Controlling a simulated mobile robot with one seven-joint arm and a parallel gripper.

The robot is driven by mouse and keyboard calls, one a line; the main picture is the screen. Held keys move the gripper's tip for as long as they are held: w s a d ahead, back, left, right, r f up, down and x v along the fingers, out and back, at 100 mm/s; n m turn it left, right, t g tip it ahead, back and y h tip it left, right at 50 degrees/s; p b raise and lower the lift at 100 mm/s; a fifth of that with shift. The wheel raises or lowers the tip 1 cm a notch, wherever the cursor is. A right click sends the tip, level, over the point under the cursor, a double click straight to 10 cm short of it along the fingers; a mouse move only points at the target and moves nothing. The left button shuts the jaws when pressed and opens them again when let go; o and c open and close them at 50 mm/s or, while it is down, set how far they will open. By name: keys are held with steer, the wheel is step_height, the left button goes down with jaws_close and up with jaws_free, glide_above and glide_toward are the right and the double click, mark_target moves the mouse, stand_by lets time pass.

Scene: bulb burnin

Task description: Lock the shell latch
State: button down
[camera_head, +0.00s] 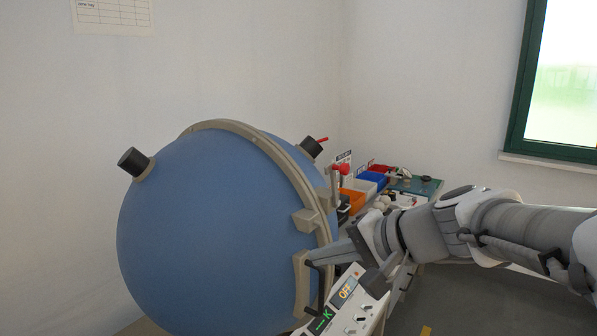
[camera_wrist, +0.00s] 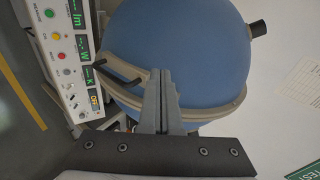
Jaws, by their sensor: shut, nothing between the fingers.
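The shell is a large blue sphere (camera_head: 215,230) with a beige flange band (camera_head: 285,158) around it; it also shows in the wrist view (camera_wrist: 185,45). A black bar handle (camera_head: 318,290) sits at the band's lower front, by a beige bracket (camera_head: 301,275); in the wrist view a black handle (camera_wrist: 122,78) lies just left of my fingers. I cannot tell for sure which part is the latch. My gripper (camera_head: 312,256) is shut and empty, its fingertips at the band near the handle. In the wrist view the closed fingertips (camera_wrist: 160,72) overlap the band; contact cannot be told.
A control panel (camera_head: 345,305) with an OFF display and knobs stands close below my gripper. Behind it are a red-knobbed lever (camera_head: 341,170), an orange bin (camera_head: 352,199) and a blue bin (camera_head: 372,177). Black capped ports (camera_head: 133,162) stick out of the sphere.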

steer(key=w+d+r+m+t, duration=0.3)
steer(key=w+d, duration=0.3)
steer(key=d, duration=0.2)
steer(key=w+d+r+m+t, duration=0.4)
steer(key=w+d+r, duration=0.1)
steer(key=d, duration=0.3)
steer(key=shift+w+d+m+t+h+p, duration=0.15)
steer(key=shift+w+m+t+h+p, duration=0.15)
steer(key=shift+w+h+p, duration=0.15)
steer(key=shift+w+f, duration=0.1)
steer(key=shift+w, duration=0.05)
steer(key=w+a+p, duration=0.2)
steer(key=w+a, duration=0.4)
steer(key=a, duration=0.1)
steer(key=shift+a, duration=0.15)
steer(key=shift+s+f+b, duration=0.15)
steer(key=shift+f+b, duration=0.1)
steer(key=shift+b, duration=0.6)
